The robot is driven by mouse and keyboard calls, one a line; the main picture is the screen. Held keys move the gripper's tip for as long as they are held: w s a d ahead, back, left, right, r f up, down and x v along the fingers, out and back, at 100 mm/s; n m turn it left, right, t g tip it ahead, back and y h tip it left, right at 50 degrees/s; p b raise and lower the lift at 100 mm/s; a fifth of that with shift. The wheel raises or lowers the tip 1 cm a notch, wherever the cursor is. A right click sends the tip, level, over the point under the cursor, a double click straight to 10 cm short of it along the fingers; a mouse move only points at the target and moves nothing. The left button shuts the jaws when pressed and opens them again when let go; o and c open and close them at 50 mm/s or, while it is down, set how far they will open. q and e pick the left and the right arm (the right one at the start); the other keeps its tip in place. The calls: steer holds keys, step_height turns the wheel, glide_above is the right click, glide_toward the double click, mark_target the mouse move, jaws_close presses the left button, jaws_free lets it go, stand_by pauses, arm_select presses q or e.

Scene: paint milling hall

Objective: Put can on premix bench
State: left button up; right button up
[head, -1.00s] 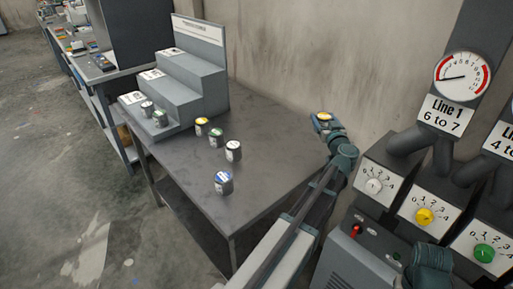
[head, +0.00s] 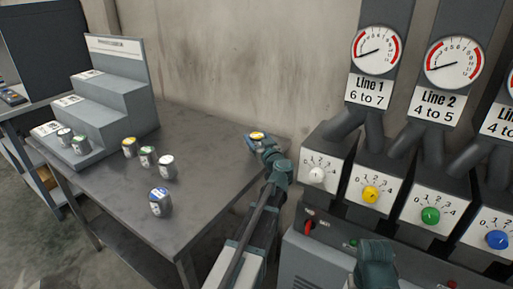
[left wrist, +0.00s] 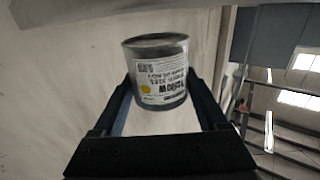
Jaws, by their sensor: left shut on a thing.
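My left gripper (head: 262,145) is shut on a can with a yellow lid (head: 258,135), over the far right end of the grey bench (head: 215,150). In the left wrist view the can (left wrist: 157,75) sits between the two fingers, its label reading "Yellow" upside down with a yellow dot. Whether the can touches the bench top is hard to tell. My right gripper is not seen.
A machine with gauges (head: 377,50) and coloured knobs stands right. A concrete wall backs the bench.

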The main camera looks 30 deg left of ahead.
arm_select(q)
step_height(320, 180, down, 2)
steer(key=shift+f+b, duration=0.15)
steer(key=shift+b, duration=0.5)
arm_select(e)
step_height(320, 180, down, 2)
arm_select(q)
steer(key=o, duration=1.5)
steer(key=shift+r, duration=0.2)
steer(key=v, duration=1.2)
steer(key=shift+f, duration=0.1)
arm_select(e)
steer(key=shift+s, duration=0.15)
